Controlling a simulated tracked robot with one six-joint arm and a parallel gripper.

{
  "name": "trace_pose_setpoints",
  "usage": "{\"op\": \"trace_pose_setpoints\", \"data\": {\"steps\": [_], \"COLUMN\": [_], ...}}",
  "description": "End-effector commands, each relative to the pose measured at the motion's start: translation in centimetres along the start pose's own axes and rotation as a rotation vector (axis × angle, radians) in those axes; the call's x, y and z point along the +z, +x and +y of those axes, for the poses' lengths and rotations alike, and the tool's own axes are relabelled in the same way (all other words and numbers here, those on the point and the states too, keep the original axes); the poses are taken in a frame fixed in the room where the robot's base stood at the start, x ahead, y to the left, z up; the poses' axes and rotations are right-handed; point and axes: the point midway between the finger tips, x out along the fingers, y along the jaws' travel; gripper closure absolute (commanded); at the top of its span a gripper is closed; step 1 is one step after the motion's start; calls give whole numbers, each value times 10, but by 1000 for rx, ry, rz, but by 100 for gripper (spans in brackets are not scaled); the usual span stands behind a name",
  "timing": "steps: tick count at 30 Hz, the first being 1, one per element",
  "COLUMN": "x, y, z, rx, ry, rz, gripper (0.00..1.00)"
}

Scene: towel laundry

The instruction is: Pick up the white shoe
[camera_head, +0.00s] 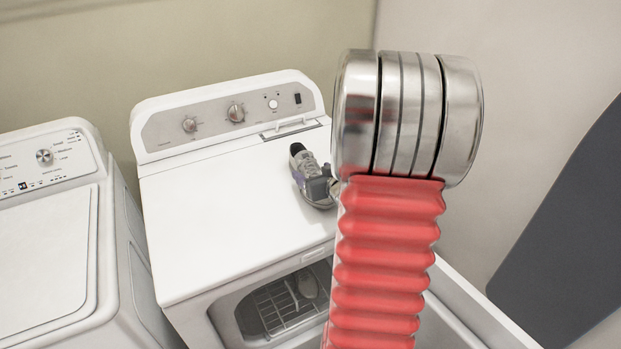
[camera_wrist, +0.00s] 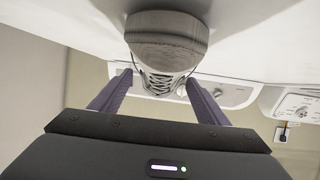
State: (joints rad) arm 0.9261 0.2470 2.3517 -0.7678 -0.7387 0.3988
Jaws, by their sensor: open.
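The shoe (camera_head: 299,152) is pale grey-white with a dark opening and lies on top of the white dryer (camera_head: 230,200), near its right side. In the wrist view the shoe (camera_wrist: 168,48) shows its toe and dark laces, and it lies between the two purple fingers. My gripper (camera_head: 319,187) is at the shoe, on its near side, partly hidden by my arm. In the wrist view my gripper (camera_wrist: 159,78) is open, with one finger on each side of the shoe. I cannot tell whether the fingers touch it.
A white washer (camera_head: 45,240) stands to the left. The dryer's front opening shows a wire rack (camera_head: 283,308) with a pale item (camera_head: 307,284) on it. The control panel (camera_head: 235,112) rises behind the shoe. A dark panel (camera_head: 570,230) is at the right. The dryer top's left is clear.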

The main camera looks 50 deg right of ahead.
Motion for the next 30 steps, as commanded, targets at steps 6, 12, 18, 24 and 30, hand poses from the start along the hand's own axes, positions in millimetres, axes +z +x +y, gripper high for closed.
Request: {"op": "trace_pose_setpoints", "data": {"steps": [6, 12, 18, 24, 30], "x": [0, 0, 0, 0, -2], "y": [0, 0, 0, 0, 0], "z": [-1, -1, -1, -1, -1], "rx": [-1, -1, -1, -1, -1], "ry": [0, 0, 0, 0, -1], "rz": [0, 0, 0, 0, 3], "gripper": [35, 49, 63, 77, 89]}}
